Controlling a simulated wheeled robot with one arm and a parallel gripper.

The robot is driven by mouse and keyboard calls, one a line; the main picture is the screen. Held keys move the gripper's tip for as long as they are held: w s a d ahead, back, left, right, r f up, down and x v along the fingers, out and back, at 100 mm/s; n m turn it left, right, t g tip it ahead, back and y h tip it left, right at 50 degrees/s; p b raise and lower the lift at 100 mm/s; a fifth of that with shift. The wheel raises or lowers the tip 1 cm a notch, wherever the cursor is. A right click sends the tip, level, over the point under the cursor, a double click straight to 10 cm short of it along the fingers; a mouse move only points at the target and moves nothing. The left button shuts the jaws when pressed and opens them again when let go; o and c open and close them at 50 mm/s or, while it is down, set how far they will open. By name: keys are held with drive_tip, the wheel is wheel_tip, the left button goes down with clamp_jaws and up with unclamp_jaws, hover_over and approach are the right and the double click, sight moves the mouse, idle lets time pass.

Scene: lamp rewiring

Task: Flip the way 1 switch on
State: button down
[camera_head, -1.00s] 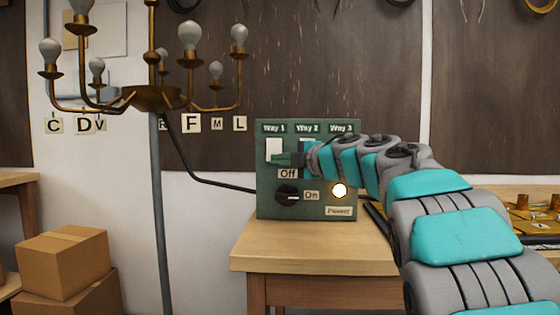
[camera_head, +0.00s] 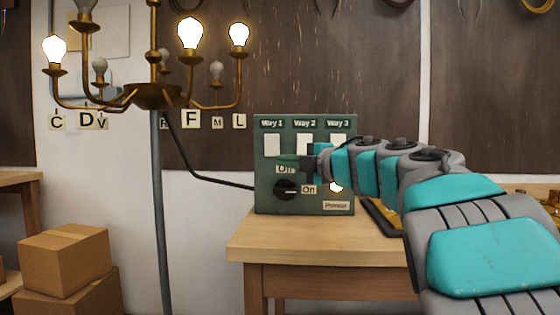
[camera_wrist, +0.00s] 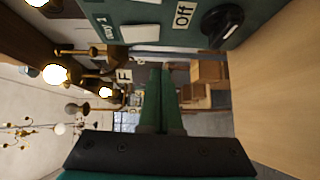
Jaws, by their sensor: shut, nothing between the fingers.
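The way 1 switch (camera_head: 272,145) is a white rocker at the upper left of the green control box (camera_head: 262,203), below the "Way 1" label. It also shows at the top of the wrist view (camera_wrist: 140,33). My gripper (camera_head: 283,158) is shut and empty, its green fingertips by the lower edge of the way 1 switch. In the wrist view the fingers (camera_wrist: 160,72) appear in front of the box face, apart from the switch. On the chandelier (camera_head: 155,95), several bulbs glow, such as the middle one (camera_head: 190,33); others, such as the small right bulb (camera_head: 217,70), are dark.
The way 2 switch (camera_head: 305,138) and way 3 switch (camera_head: 338,138) are beside it. A black knob (camera_head: 286,190) sits below, near a glowing round light (camera_head: 336,187). The box stands on a wooden table (camera_head: 300,240). Cardboard boxes (camera_head: 65,262) stand at lower left.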

drive_tip(key=v, duration=0.6)
drive_tip(key=shift+f, duration=0.4)
drive_tip(key=shift+s+d, duration=0.1)
drive_tip(key=shift+d, duration=0.05)
